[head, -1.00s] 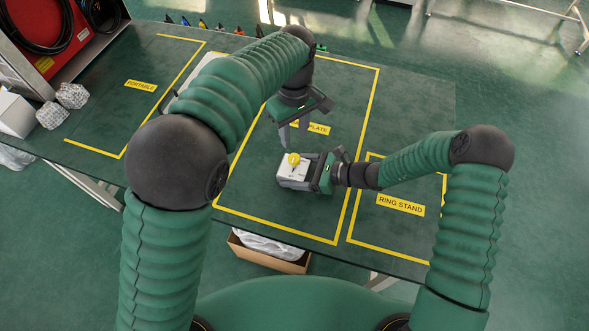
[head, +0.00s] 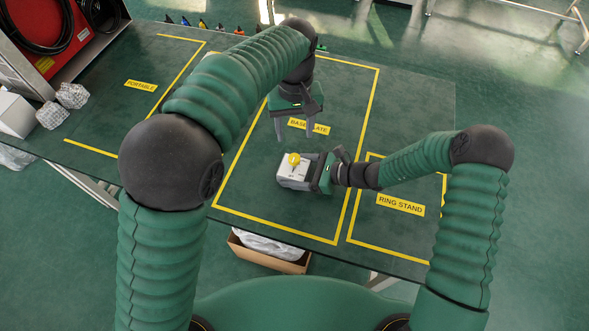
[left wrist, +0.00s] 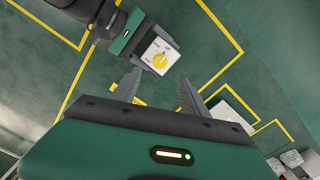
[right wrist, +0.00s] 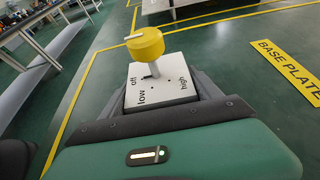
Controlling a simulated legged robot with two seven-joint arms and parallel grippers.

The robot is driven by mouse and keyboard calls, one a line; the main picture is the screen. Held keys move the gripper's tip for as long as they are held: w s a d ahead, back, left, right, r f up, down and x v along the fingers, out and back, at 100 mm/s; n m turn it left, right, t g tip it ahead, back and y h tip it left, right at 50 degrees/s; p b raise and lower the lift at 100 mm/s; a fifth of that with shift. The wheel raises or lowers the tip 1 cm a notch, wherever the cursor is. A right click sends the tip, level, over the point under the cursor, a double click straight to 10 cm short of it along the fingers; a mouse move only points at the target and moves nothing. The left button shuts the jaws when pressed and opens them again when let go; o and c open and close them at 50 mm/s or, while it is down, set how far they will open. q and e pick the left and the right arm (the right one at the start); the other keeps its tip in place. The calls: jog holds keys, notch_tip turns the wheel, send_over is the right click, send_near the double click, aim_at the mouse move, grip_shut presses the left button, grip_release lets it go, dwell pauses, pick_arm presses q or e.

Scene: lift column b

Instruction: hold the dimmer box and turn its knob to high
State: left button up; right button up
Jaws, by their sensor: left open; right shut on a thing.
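The dimmer box (head: 291,176) is a small white box with a yellow knob (head: 294,160) on top. My right gripper (head: 316,174) is shut on its sides. I cannot tell whether it touches the table. In the right wrist view the box top (right wrist: 178,91) reads off, low and high. The knob (right wrist: 145,42) has a white mark on its left side, toward the off side. My left gripper (head: 295,138) is open and empty, above and beyond the knob. In the left wrist view the knob (left wrist: 159,60) shows past the gap between its open fingers (left wrist: 160,82).
The dark green table (head: 255,205) has yellow outlines and labels, BASE PLATE (head: 309,127), RING STAND (head: 400,205) and PORTABLE (head: 140,85). Clear wrapped lumps (head: 72,95) and a white box (head: 16,115) lie at the left. The table around the dimmer box is clear.

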aim_at(295, 158)
pick_arm(q)
notch_tip(295, 158, down, 11)
jog(key=shift+f, duration=0.15)
dwell(0.4)
